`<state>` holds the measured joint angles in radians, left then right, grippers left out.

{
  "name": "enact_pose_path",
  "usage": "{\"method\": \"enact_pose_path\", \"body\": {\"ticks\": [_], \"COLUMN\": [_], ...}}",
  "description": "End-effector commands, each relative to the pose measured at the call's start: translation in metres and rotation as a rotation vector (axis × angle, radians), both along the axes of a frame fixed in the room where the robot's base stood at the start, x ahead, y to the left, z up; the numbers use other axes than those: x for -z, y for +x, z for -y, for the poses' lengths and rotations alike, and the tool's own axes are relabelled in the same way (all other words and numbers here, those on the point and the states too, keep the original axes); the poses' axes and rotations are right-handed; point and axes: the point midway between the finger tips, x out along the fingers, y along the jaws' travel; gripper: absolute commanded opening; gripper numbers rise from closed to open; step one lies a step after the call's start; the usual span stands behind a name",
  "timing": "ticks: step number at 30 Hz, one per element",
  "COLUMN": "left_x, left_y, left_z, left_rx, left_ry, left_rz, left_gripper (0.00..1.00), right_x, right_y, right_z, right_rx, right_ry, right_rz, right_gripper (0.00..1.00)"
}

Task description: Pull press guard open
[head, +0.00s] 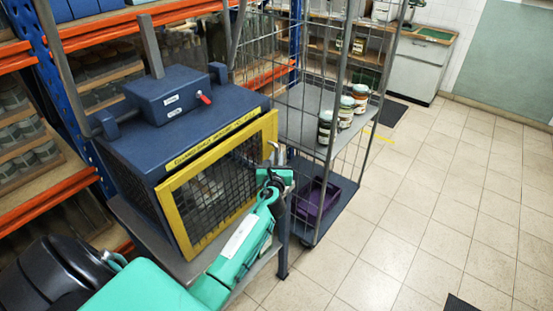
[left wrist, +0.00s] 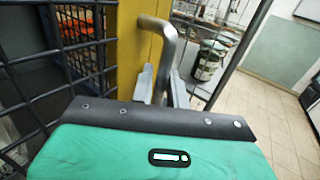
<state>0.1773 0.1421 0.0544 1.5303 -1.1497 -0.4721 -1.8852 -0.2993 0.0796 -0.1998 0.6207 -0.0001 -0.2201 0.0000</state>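The blue press (head: 178,95) stands on a grey stand at the left in the head view. Its guard, a yellow frame with dark mesh (head: 220,185), lies across the front, shut or nearly so. The guard's yellow edge also shows in the left wrist view (left wrist: 128,50). A grey bar handle (left wrist: 165,50) sticks out from that edge. My left gripper (head: 272,160) is at the guard's right edge. In the left wrist view its fingers (left wrist: 162,86) lie on both sides of the handle and look closed on it. My right gripper is out of view.
A wire cage trolley (head: 318,100) with several jars (head: 345,112) and a purple crate (head: 315,197) stands just beyond the gripper. Orange and blue racking (head: 50,75) is behind the press.

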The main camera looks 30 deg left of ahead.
Motion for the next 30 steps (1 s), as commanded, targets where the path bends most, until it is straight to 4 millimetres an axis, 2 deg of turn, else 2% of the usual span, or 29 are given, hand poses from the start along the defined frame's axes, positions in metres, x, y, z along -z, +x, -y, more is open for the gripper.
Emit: {"method": "enact_pose_path", "body": {"ticks": [5, 8, 16, 20, 26, 30], "left_x": [0.0, 0.0, 0.0, -0.001, -0.002, -0.002], "left_y": [0.0, 0.0, 0.0, -0.002, -0.011, -0.025], "left_z": [0.0, 0.0, 0.002, 0.01, 0.044, 0.084], "left_rx": [0.0, 0.0, 0.004, 0.026, 0.117, 0.223], "left_ry": [0.0, 0.0, 0.0, 0.0, 0.002, 0.002], "left_rz": [0.0, 0.0, 0.0, 0.0, -0.002, -0.005], "left_gripper": [0.16, 0.0, 0.0, 0.0, 0.0, 0.0], "right_x": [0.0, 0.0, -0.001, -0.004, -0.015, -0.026], "right_y": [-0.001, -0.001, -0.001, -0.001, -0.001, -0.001], "right_z": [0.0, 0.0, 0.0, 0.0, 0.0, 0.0], "right_rx": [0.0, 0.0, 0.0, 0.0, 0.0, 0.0], "right_ry": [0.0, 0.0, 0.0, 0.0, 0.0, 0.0], "right_rz": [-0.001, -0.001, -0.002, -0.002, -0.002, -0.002], "right_gripper": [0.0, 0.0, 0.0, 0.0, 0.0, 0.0]}}
